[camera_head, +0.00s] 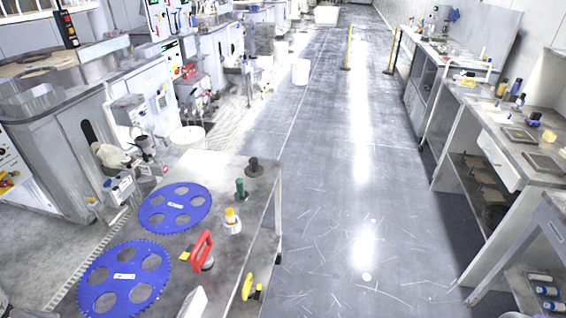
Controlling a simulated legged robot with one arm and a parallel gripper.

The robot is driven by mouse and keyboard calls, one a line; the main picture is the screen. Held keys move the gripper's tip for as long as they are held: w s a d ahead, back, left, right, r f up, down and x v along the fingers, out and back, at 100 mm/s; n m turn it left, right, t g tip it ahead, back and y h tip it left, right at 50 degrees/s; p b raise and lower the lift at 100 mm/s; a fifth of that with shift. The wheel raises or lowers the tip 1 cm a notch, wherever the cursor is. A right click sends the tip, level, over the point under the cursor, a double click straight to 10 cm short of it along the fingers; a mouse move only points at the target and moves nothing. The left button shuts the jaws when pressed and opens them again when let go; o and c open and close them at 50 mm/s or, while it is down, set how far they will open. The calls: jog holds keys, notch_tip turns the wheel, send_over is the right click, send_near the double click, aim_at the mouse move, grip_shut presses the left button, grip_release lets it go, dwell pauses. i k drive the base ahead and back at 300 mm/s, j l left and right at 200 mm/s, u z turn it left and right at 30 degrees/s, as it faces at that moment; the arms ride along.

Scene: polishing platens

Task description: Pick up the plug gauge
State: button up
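No plug gauge is marked by name. On the grey table (222,172) in the lower left, a small green upright cylinder (240,188) stands near the right edge and may be the plug gauge. A dark stepped piece with a narrow top on a wider round base (254,169) stands behind it, near the far right corner. At this size I cannot tell for sure which one is the gauge. Both look upright and uncovered. My gripper is not in view.
A yellow-capped white bottle (232,222), a red-handled tool (203,251) and a yellow-black item (248,287) stand closer. Machines line the left; benches (505,150) line the right. The aisle floor (345,200) is open.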

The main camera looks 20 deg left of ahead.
aim_at(242, 196)
jog(key=i+l+u, duration=0.1)
jog(key=i+u, duration=0.35)
jog(key=i+l+u, duration=0.3)
jog(key=i+u, duration=0.15)
jog(key=i+l+u, duration=0.8)
jog(key=l+u, duration=0.25)
jog(key=i+l+u, duration=0.15)
jog(key=l+u, duration=0.15)
jog(key=i+l+u, duration=0.1)
jog(key=l+u, duration=0.55)
jog(key=l, duration=0.2)
